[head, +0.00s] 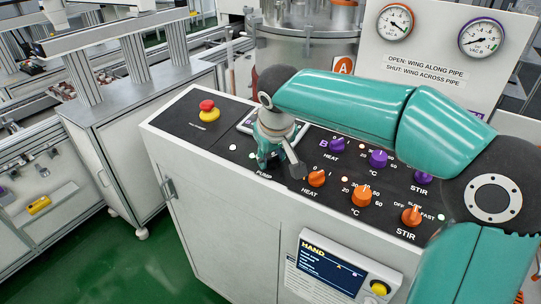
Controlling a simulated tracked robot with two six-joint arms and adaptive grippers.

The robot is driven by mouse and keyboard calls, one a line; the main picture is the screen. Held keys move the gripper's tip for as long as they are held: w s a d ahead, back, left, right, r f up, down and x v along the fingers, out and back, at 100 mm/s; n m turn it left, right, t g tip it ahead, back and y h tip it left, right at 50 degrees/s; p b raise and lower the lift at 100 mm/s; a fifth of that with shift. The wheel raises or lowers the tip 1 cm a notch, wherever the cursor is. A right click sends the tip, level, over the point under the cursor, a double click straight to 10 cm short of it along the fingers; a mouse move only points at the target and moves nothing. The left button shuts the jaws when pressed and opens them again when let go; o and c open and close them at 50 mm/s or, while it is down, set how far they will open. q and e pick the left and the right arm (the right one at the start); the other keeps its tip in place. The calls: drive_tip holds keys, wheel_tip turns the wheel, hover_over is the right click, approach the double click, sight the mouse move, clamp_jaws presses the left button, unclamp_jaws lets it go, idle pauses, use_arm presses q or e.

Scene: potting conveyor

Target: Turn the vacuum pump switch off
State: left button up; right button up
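The vacuum pump switch is on the dark control panel (222,147), at the PUMP label (264,175). My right gripper hangs over that spot and hides the switch itself. My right gripper (281,164) points down at the panel, with its fingertips close to the surface. I cannot tell whether it touches the switch, or whether its fingers are open or shut on something. My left gripper is not in view.
Orange knobs (361,196) and purple knobs (378,158) stand close to the right of the gripper. A red and yellow emergency button (208,110) is at the panel's left. Two gauges (395,23) and a steel vessel (305,45) are behind. A HAND pendant (332,268) hangs in front.

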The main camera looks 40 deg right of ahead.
drive_tip(key=shift+c, duration=1.4)
drive_tip(key=shift+n, duration=0.3)
drive_tip(key=n+p, duration=0.1)
drive_tip(key=n, duration=0.1)
drive_tip(key=n+y+p, duration=0.1)
drive_tip(key=n+p, duration=0.1)
drive_tip(key=shift+d+r+n+y, duration=0.1)
drive_tip(key=shift+r+n+y, duration=0.05)
drive_tip(key=shift+n+y, duration=0.15)
drive_tip(key=n+y+p, duration=0.1)
drive_tip(key=n, duration=0.2)
drive_tip(key=shift+g+p, duration=0.3)
drive_tip(key=shift+p, duration=0.1)
drive_tip(key=shift+d+n+g+y+p, duration=0.15)
drive_tip(key=shift+n+p, duration=0.25)
drive_tip(key=shift+n, duration=0.5)
drive_tip(key=shift+a+n+g+y+p, duration=0.15)
drive_tip(key=shift+n+g+p, duration=0.15)
drive_tip(key=shift+n, duration=0.6)
drive_tip(key=shift+d, duration=0.1)
drive_tip(key=o, duration=1.2)
drive_tip(key=shift+c, duration=0.2)
